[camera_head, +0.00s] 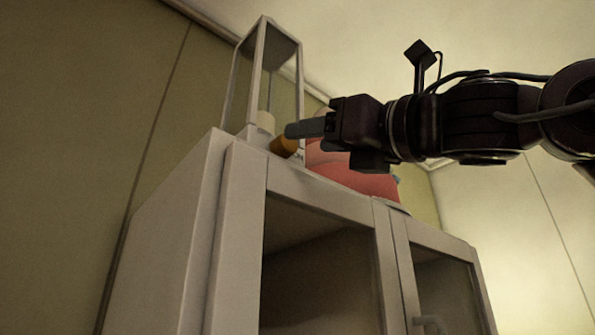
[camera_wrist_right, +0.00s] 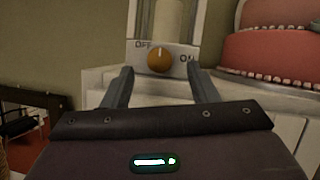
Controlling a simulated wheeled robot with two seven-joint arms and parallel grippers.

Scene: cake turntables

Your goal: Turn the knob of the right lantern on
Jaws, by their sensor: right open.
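A white-framed lantern (camera_head: 263,85) stands on top of a white cabinet in the head view. Its round orange-brown knob (camera_wrist_right: 160,60) shows in the wrist view on a white base plate (camera_wrist_right: 185,54) marked OFF at left and ON at right. A pale mark on the knob points about straight up, between the two words. The knob also shows in the head view (camera_head: 284,146), partly behind my gripper's finger. My right gripper (camera_wrist_right: 160,78) is open, its fingers on either side below the knob, with no clear contact. My left gripper is not in view.
The white cabinet (camera_head: 170,240) with glazed doors stands below the lantern. A dark railing (camera_wrist_right: 30,118) is at lower left.

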